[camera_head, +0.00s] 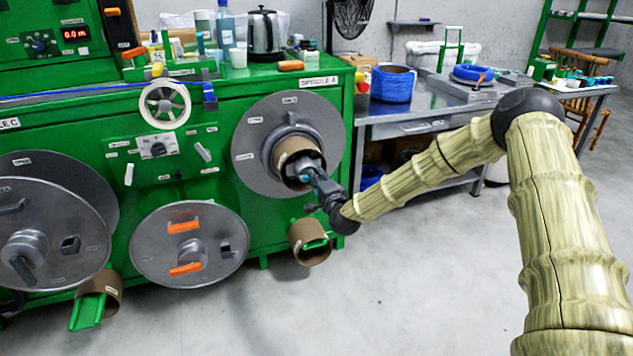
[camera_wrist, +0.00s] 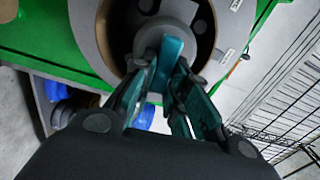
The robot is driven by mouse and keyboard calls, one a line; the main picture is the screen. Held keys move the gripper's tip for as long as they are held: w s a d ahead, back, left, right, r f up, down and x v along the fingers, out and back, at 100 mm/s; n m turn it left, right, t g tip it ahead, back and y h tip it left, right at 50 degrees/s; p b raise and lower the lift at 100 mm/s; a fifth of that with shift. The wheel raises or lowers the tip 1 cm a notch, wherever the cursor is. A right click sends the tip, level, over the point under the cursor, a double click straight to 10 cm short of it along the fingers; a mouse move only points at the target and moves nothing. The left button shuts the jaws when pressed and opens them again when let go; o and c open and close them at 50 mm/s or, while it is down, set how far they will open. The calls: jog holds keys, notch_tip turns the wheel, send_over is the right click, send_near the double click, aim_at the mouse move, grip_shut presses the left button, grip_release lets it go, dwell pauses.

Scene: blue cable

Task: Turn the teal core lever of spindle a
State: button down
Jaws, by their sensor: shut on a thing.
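Spindle A is the grey disc (camera_head: 262,125) on the right of the green machine, under its "SPINDLE A" label. A brown cardboard core (camera_head: 290,151) sits around its hub. The teal core lever (camera_wrist: 170,50) shows at the hub in the wrist view, pointing out between my fingers. My gripper (camera_head: 311,172) reaches the hub from the lower right and is shut on the lever. In the wrist view the fingertips of my gripper (camera_wrist: 163,72) lie on both sides of it. In the head view my gripper hides most of the lever.
A second disc with orange handles (camera_head: 188,244) is at the lower left. A metal table (camera_head: 430,108) with blue cable coils (camera_head: 392,84) stands right. The floor in front is clear.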

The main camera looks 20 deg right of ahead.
jog(key=shift+f+m, duration=0.15)
jog(key=shift+m, duration=0.35)
jog(key=c, duration=1.4)
grip_release()
jog(key=s, duration=1.2)
jog(key=shift+d, duration=0.2)
